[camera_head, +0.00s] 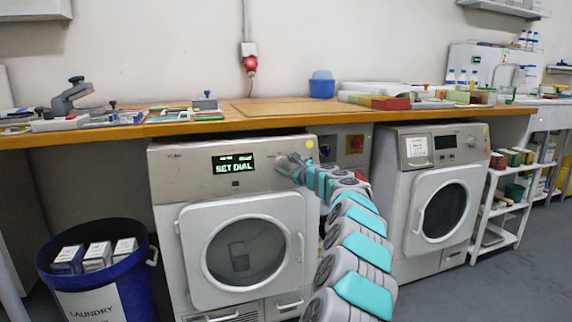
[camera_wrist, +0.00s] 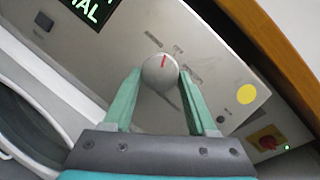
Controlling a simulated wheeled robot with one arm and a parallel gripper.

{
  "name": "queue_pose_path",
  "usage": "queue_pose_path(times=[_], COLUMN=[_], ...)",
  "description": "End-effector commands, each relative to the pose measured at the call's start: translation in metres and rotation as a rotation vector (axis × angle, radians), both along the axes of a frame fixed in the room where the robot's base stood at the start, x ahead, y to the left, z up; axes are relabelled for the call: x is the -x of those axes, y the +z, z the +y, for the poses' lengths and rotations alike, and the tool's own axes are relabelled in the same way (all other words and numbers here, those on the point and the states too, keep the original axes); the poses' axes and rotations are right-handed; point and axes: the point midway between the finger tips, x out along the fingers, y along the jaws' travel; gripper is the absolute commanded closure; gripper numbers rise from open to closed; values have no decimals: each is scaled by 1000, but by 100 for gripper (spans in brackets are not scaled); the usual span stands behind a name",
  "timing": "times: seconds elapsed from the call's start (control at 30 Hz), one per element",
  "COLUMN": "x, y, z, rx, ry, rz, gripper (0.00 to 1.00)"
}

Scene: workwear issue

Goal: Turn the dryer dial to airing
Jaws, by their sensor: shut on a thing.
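The dryer (camera_head: 235,225) is the left of two front-loading machines under the wooden counter, and its display (camera_head: 233,163) reads "SET DIAL". The dial (camera_wrist: 160,73) is a round grey knob with a red pointer mark, seen in the wrist view on the dryer's panel. The pointer points up and slightly right in that picture. In the head view my gripper (camera_head: 290,168) reaches the panel's right end and hides the dial.
A yellow round sticker (camera_wrist: 246,94) is right of the dial. A red switch (camera_wrist: 267,138) sits beyond the panel. The counter edge (camera_head: 150,128) overhangs the dryer. A blue laundry bin (camera_head: 110,300) stands left, and a second machine (camera_head: 430,205) stands right.

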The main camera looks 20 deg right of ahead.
Motion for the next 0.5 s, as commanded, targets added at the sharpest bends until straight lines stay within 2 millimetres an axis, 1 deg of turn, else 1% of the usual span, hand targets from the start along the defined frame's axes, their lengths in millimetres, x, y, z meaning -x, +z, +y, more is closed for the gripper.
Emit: queue_pose_path(times=[0.2, 0.5], x=[0, -1], y=[5, 5], z=[-2, -1], rx=[163, 307], ry=[50, 100], rz=[-2, -1], gripper=[98, 98])
